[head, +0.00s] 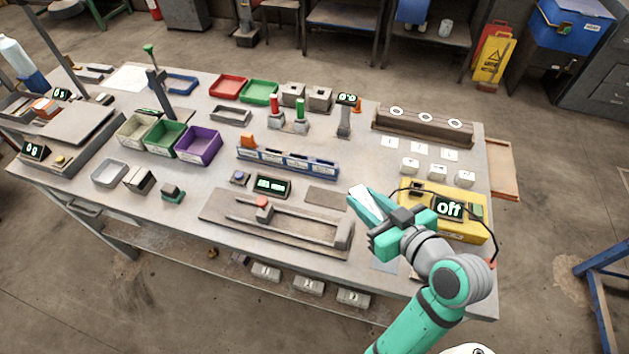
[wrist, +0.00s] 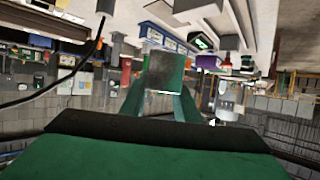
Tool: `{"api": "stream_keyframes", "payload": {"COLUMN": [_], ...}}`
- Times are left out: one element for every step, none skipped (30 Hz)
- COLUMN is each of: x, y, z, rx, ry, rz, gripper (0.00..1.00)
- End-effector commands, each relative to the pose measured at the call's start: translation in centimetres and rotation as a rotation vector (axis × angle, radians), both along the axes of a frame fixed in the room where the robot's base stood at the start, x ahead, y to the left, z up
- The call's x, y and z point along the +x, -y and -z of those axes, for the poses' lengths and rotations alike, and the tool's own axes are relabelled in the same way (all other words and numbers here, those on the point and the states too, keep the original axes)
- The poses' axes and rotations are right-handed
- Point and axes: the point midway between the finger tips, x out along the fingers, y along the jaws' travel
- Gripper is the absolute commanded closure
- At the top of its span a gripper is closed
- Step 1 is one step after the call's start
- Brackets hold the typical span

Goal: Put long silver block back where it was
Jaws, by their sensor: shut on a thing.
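My gripper (head: 368,207) is above the front right part of the workbench, between the slider fixture and the yellow box. It is shut on a pale silver block (head: 358,191), whose end shows at the fingertips. In the wrist view, the block (wrist: 164,72) shows a squarish, shiny grey face between the two green fingers (wrist: 160,95). Its full length cannot be seen. The block appears held clear of the bench top.
A yellow box (head: 460,228) with an "Off" display and black cable stands right of my gripper. The slider fixture (head: 290,232) with a red knob lies left. A blue rack (head: 288,163) and a flat grey plate (head: 326,197) are behind. White cubes (head: 437,172) stand back right.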

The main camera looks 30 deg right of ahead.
Motion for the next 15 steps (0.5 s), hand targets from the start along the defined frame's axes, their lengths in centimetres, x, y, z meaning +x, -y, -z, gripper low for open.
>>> {"api": "stream_keyframes", "payload": {"x": [0.0, 0.1, 0.3, 0.5, 0.9, 1.4, 1.9, 2.4, 3.2, 3.8, 4.4, 5.2, 5.9, 6.5, 7.2], "y": [0.0, 0.0, 0.0, 0.0, 0.0, 0.0, 0.0, 0.0, 0.0, 0.0, 0.0, 0.1, 0.1, 0.1, 0.1], "z": [-0.1, 0.0, 0.1, 0.2, 0.3, 0.6, 0.8, 1.1, 1.4, 1.7, 2.0, 2.3, 2.6, 2.8, 3.2], "rx": [-0.001, -0.001, 0.000, 0.001, 0.001, 0.002, 0.002, 0.002, 0.003, 0.003, 0.003, 0.001, 0.002, 0.001, 0.001], "ry": [0.002, 0.002, 0.002, 0.002, 0.002, 0.001, 0.000, 0.001, 0.000, 0.001, 0.000, 0.001, 0.000, 0.001, 0.000], "rz": [0.001, 0.001, -0.001, -0.002, -0.002, -0.001, -0.003, -0.003, -0.004, -0.004, -0.004, -0.004, -0.004, -0.004, -0.004], "gripper": [1.00, 1.00, 1.00, 1.00, 1.00, 1.00, 1.00, 1.00, 1.00, 1.00, 1.00, 1.00, 1.00, 1.00, 1.00]}}
